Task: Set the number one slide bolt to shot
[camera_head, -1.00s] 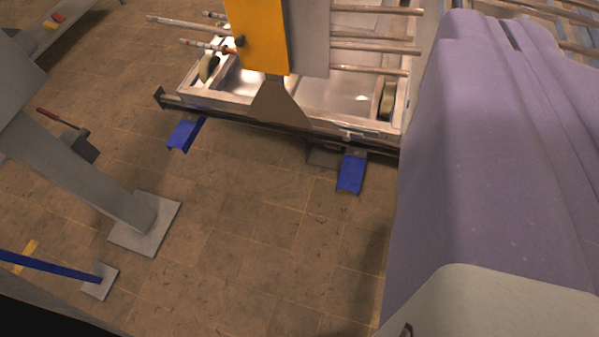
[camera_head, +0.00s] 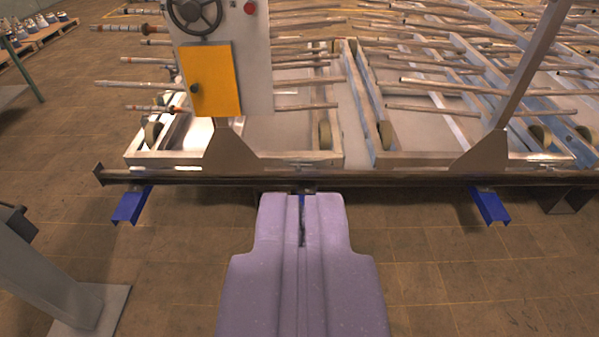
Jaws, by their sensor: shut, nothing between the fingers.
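My gripper (camera_head: 301,200) is the pale purple body at the bottom middle. Its fingers lie together with only a narrow slit between them, and they hold nothing. The fingertips appear just in front of and below a long dark rail (camera_head: 400,178); I cannot tell whether they touch it. No part can be clearly made out as the number one slide bolt, and no number is readable. A small fitting (camera_head: 305,166) shows at the rail just beyond the fingertips, too small to identify. The gripper hides part of the floor and whatever is right behind it.
Blue brackets stand below the rail at left (camera_head: 131,205) and right (camera_head: 490,207). A panel with an orange door (camera_head: 212,80) and a handwheel (camera_head: 194,14) rises behind it. Framed racks with many rods (camera_head: 440,85) fill the back. A grey post (camera_head: 45,285) stands lower left. Floor at lower right is clear.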

